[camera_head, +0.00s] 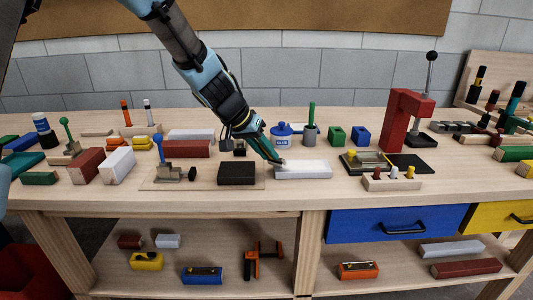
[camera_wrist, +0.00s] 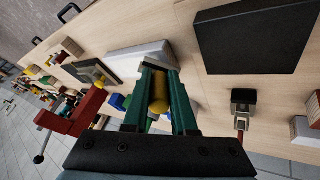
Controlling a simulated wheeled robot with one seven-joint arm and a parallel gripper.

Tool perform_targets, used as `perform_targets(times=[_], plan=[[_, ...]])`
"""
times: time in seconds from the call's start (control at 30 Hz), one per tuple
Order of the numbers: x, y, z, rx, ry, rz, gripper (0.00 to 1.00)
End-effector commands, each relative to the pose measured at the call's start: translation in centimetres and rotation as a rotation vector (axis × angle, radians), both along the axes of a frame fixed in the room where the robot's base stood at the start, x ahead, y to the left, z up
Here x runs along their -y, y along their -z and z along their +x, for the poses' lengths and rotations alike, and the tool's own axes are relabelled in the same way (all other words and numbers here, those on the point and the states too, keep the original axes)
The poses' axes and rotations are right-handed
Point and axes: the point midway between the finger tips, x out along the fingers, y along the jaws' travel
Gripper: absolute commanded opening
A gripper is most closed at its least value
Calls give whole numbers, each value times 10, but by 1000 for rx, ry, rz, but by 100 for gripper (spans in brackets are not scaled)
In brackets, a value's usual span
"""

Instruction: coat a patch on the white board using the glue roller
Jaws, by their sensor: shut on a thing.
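The white board (camera_head: 303,170) is a flat white block lying on the bench, right of centre; it also shows in the wrist view (camera_wrist: 140,55). My gripper (camera_head: 276,159) is at the left end of the board, low, with its tips close to the top; I cannot tell whether the held tool touches it. In the wrist view my green fingers are closed around a yellow, rounded piece (camera_wrist: 158,95), which looks like the glue roller's handle. The roller's working end is hidden. A blue-lidded white glue pot (camera_head: 282,139) stands just behind the board.
A black block (camera_head: 238,173) lies left of the board. A red press (camera_head: 403,120) rises at the right. Bare bench lies in front of the board.

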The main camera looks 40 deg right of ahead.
Motion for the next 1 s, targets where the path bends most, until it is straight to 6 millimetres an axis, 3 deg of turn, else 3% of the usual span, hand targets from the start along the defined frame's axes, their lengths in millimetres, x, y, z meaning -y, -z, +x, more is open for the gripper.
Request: perform_targets(times=[0.07,0.6,1.0], plan=[[2,-26,0,4,3,-4,0],[9,-72,4,1,-3,0,0],[10,-81,6,0,-5,0,0]])
